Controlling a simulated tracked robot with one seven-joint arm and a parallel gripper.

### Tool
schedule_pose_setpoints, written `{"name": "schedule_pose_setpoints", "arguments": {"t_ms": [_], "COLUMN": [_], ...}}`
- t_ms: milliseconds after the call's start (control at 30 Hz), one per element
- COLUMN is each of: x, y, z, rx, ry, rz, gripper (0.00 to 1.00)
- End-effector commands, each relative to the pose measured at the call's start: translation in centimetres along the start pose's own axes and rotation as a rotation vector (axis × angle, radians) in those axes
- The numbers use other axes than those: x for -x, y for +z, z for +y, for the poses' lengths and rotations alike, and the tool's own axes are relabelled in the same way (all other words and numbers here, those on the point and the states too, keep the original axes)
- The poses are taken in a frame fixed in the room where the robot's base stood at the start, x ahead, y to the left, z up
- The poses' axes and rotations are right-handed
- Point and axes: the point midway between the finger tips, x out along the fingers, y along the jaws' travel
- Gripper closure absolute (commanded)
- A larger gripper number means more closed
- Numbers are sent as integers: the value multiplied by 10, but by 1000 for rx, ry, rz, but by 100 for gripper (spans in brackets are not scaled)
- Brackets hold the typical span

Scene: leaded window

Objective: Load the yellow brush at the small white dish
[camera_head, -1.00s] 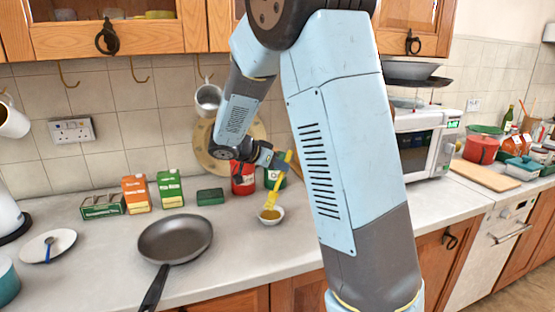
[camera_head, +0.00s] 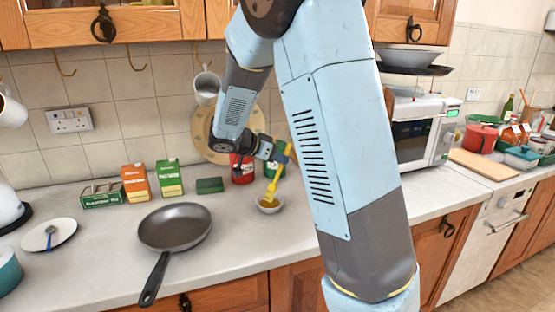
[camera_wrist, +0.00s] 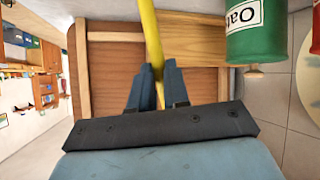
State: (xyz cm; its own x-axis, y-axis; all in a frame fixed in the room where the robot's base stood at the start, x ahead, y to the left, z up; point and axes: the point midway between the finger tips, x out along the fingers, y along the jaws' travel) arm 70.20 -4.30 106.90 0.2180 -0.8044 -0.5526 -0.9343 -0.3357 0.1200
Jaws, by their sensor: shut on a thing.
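The yellow brush (camera_head: 277,181) is in my gripper (camera_head: 283,153), which is shut on its handle. The brush points downward, and its lower end is at the small white dish (camera_head: 281,208), over or in the yellowish contents; whether it touches them I cannot tell. The dish stands on the counter to the right of the frying pan. In the wrist view the yellow handle (camera_wrist: 152,40) runs between the two blue fingers of my gripper (camera_wrist: 154,75). The brush's working end and the dish do not show in that view.
A dark frying pan (camera_head: 175,227) lies left of the dish. A green sponge (camera_head: 209,185), a red tin (camera_head: 242,168) and a green tin (camera_wrist: 243,30) stand behind. Small boxes (camera_head: 136,182) are further left. The counter's front strip (camera_head: 235,255) is clear.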

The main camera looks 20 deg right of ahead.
Motion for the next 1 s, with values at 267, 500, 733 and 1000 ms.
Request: {"name": "schedule_pose_setpoints", "arguments": {"t_ms": [267,500,733,1000], "x": [-1,-2,-3,-4], "y": [2,4,6,8], "z": [0,-1,-1,-2], "rx": [1,1,1,1], "ry": [0,0,-1,-1], "rz": [0,0,0,0], "gripper": [100,100,100,100]}}
